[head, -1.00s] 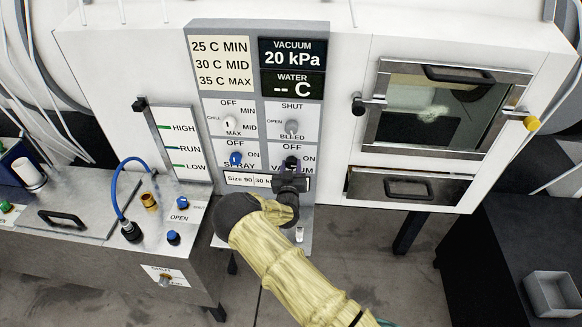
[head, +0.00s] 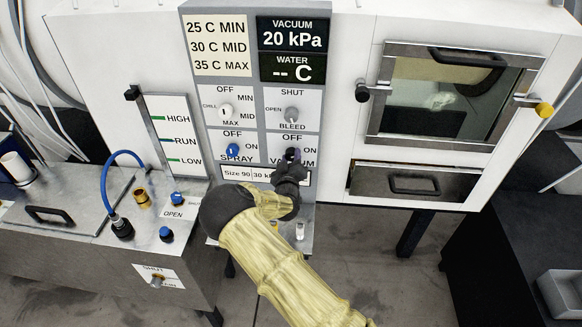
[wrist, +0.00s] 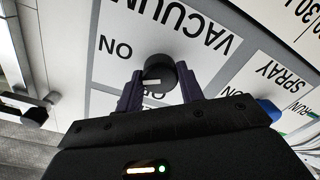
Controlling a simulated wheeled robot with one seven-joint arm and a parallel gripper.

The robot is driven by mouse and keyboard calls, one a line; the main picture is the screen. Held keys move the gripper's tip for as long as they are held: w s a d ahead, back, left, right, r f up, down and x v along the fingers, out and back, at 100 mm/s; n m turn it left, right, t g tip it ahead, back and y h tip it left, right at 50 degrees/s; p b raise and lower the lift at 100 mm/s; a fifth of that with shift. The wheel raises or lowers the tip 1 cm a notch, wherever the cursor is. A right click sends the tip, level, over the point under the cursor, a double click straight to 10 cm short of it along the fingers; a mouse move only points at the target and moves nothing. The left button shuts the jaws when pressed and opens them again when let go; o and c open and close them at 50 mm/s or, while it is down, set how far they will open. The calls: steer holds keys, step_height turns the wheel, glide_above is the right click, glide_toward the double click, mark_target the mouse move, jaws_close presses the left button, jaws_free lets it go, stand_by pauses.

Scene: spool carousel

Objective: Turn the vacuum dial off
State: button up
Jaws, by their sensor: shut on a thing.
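The vacuum dial (wrist: 158,70) is a small dark round knob on the white panel, below the vacuum readout. In the wrist view it sits between the two purple fingers of my gripper (wrist: 160,84), which is shut on it. A short white mark shows on the knob. The ON label (wrist: 115,48) is to its left in that view, and OFF is partly hidden by the fingers. In the head view my gripper (head: 291,160) covers most of the dial. The display (head: 292,37) reads VACUUM 20 kPa.
The blue spray dial (head: 232,150) is close on the left, and the grey shut/bleed dial (head: 291,114) is just above. A windowed chamber door (head: 378,130) with a black knob is to the right. A metal unit with a blue hose (head: 113,190) stands at the lower left.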

steer(key=n+b, duration=0.6)
steer(key=shift+a+f, duration=0.1)
steer(key=shift+f, duration=0.15)
steer(key=n+b, duration=0.2)
steer(key=n, duration=0.1)
steer(key=shift+r+n+b, duration=0.15)
steer(key=shift+n+b, duration=0.9)
steer(key=shift+n, duration=0.65)
steer(key=o, duration=1)
steer(key=s+b, duration=0.1)
steer(key=s, duration=0.4)
steer(key=s+b, duration=0.1)
steer(key=s, duration=0.5)
steer(key=s+b, duration=0.1)
steer(key=s, duration=0.5)
steer(key=shift+s+a+r, duration=0.25)
steer(key=shift+a+r, duration=0.05)
